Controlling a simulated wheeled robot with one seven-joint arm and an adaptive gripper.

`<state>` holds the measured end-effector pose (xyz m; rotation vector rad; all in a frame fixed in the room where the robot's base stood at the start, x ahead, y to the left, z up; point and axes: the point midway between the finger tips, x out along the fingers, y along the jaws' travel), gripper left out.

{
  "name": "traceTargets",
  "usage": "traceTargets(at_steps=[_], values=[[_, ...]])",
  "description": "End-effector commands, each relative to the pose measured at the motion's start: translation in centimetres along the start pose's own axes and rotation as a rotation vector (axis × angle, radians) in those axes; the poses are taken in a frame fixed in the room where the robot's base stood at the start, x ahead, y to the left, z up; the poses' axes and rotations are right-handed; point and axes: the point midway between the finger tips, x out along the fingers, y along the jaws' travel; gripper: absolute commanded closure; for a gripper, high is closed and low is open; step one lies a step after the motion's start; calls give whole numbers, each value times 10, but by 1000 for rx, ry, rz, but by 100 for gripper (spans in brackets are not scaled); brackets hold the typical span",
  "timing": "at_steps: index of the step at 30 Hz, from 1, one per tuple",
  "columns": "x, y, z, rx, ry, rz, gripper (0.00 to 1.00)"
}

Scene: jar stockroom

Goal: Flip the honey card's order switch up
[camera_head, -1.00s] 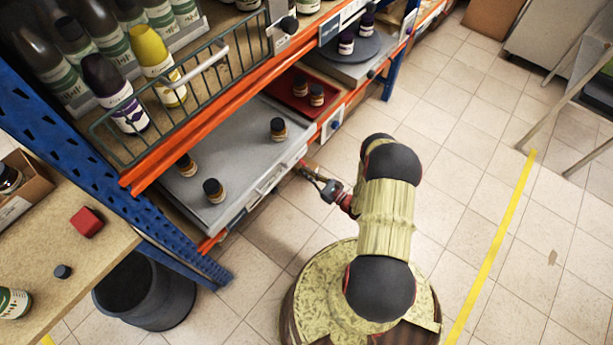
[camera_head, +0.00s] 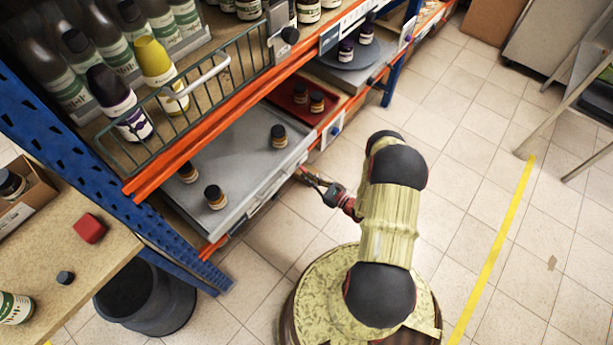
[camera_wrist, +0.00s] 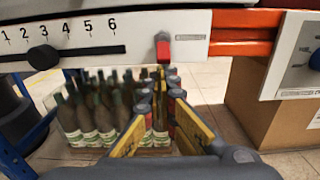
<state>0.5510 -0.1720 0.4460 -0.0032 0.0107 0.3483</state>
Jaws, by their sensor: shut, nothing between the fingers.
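In the wrist view a white card (camera_wrist: 90,40) on the shelf edge carries a 1-to-6 scale with a black slider knob (camera_wrist: 43,57). At its right end is a small red switch (camera_wrist: 164,48), its red tip seemingly pointing down. I cannot read a honey label on it. My gripper (camera_wrist: 163,88) is shut and empty, its fingertips just below the red switch; whether they touch it I cannot tell. In the head view my gripper (camera_head: 304,174) is at the front edge of the lower shelf, beside the grey tray (camera_head: 240,150) with small dark-capped jars.
Another white card with a blue knob (camera_wrist: 316,60) is at the right, above a cardboard box (camera_wrist: 270,105). Several bottles (camera_wrist: 95,110) show behind the fingers. A wire basket front (camera_head: 190,100) hangs above the tray.

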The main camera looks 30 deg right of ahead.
Motion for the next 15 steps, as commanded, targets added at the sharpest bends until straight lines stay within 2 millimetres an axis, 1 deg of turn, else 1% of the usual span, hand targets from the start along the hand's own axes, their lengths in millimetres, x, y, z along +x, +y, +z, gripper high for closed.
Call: traceTargets(at_steps=[15], values=[[-3, 0, 5, 1, 135, 0, 100]])
